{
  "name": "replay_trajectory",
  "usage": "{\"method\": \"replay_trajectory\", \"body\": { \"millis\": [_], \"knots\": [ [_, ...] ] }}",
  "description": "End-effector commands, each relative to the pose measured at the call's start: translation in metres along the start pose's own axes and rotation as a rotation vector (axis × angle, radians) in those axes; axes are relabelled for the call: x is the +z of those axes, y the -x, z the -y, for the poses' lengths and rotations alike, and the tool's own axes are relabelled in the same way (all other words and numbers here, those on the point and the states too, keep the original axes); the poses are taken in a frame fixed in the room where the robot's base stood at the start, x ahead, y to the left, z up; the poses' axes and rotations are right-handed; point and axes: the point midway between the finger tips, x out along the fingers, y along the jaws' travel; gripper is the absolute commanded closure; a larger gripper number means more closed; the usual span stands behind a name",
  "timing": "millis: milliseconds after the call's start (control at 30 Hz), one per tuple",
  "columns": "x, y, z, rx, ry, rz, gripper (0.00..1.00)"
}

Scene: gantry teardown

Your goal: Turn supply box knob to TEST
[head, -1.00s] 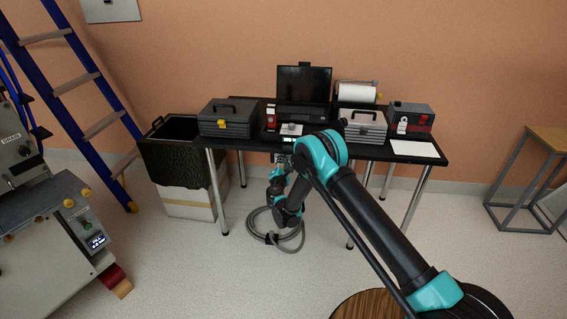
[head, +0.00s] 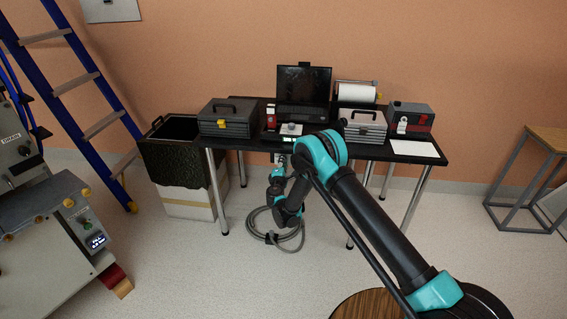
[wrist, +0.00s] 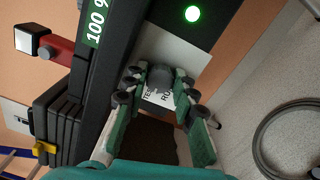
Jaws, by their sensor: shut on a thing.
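The supply box knob (wrist: 160,77) is a dark grey round knob on a white plate (wrist: 168,48) in the wrist view. Lettering beside it is partly covered; "TE" and "RU" show, so its exact setting is hard to read. My gripper (wrist: 158,84) has its green, black-padded fingers on both sides of the knob and is shut on it. A lit green lamp (wrist: 192,14) is on the dark panel near it. In the head view my gripper is small, at the table's front edge, and its fingers cannot be made out.
The black table (head: 390,153) carries a grey toolbox (head: 226,119) with a yellow latch, a laptop (head: 303,88), a silver case (head: 365,124) and a red-grey box (head: 411,118). A coiled hose (head: 262,234) lies on the floor below. A black bin (head: 180,160) stands left.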

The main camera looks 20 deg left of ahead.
Motion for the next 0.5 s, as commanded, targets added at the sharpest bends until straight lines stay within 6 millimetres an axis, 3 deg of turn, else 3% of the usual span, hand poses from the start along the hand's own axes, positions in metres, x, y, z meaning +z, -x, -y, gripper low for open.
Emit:
{"method": "replay_trajectory", "body": {
  "millis": [233, 267, 400, 500],
  "knots": [
    [0.0003, 0.0009, 0.0011, -0.002, -0.001, 0.001, 1.0],
    [0.0003, 0.0009, 0.0011, -0.002, -0.001, 0.001, 0.71],
    [0.0003, 0.0005, 0.0008, -0.001, 0.0, 0.001, 0.54],
    [0.0002, 0.0003, 0.0006, -0.001, 0.0, 0.001, 0.53]
  ]
}}
